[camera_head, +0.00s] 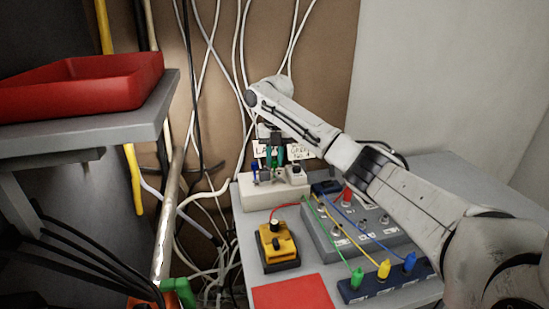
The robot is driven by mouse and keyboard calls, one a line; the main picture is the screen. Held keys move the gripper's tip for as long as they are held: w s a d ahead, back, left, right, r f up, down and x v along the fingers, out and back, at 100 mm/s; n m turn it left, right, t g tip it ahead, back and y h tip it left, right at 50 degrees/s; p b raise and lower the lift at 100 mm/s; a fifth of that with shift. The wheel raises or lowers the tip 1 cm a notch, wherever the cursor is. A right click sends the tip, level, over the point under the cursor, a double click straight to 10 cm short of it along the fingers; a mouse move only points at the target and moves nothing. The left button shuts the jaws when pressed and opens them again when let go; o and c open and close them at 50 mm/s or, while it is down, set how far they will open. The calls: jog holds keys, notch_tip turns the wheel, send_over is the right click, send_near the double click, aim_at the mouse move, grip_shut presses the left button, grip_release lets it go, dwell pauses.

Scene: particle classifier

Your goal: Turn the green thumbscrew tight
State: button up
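A white block (262,193) stands at the back left of the grey table, with several small upright pieces on top. The green thumbscrew (274,161) is a small green piece on this block, largely hidden by my gripper. A blue piece (255,167) stands just left of the fingers.
A grey panel (318,238) with a red knob (347,196) and coloured wires sits to the right. A yellow device (276,246) and a red mat (291,295) lie in front. A red tray (82,84) is on a shelf at left. Cables hang behind.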

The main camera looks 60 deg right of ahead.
grip_shut()
